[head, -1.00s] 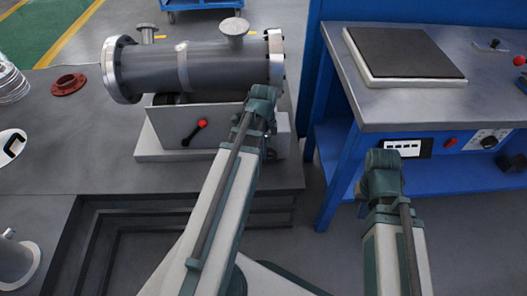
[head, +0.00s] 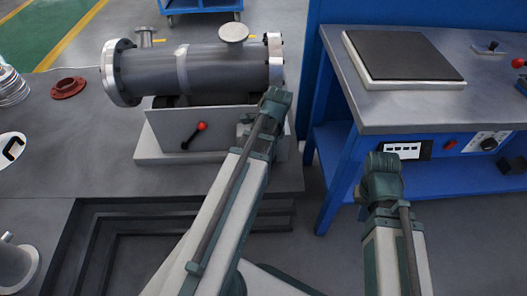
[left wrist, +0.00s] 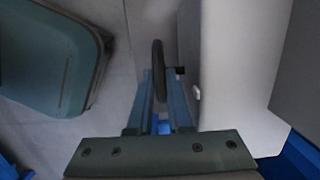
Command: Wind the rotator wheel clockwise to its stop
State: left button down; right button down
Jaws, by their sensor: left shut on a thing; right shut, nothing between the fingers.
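The rotator wheel (left wrist: 158,64) shows edge-on and dark in the left wrist view, with a short dark shaft on its right towards a pale housing (left wrist: 222,70). My left gripper (left wrist: 159,86) has its blue fingers on either side of the wheel's rim and is shut on it. In the head view my left arm hides the wheel and most of that gripper, at the right end of the stand. The grey flanged shell (head: 215,70) lies level on the pale stand (head: 165,130). My right gripper (head: 359,194), small and partly hidden by its wrist, is shut and empty beside the blue bench.
A lever with a red knob (head: 201,127) sticks out of the stand's front. The blue bench (head: 335,160) with a dark-topped plate (head: 403,60) stands at the right. A red ring (head: 68,87) lies on the dark table at the left.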

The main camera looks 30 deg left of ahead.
pick_arm(q)
jog(key=g+y+b, duration=0.1)
jog(key=d+y+b, duration=0.1)
jog(key=y, duration=0.1)
jog(key=shift+w+d+f+g+b, duration=0.1)
jog(key=shift+w+f+g+b, duration=0.2)
jog(key=shift+w+f+g, duration=0.1)
jog(key=shift+d+g+y+b, duration=0.2)
jog(key=shift+g+y+b, duration=0.2)
jog(key=shift+y+b, duration=0.3)
jog(key=shift+r, duration=0.1)
jog(key=c, duration=1.1)
grip_release()
jog(key=shift+w+r, duration=0.1)
jog(key=shift+r, duration=0.05)
jog(key=p+v, duration=0.6)
jog(key=v, duration=0.1)
jog(key=shift+d+r, duration=0.1)
jog(key=shift+d, duration=0.05)
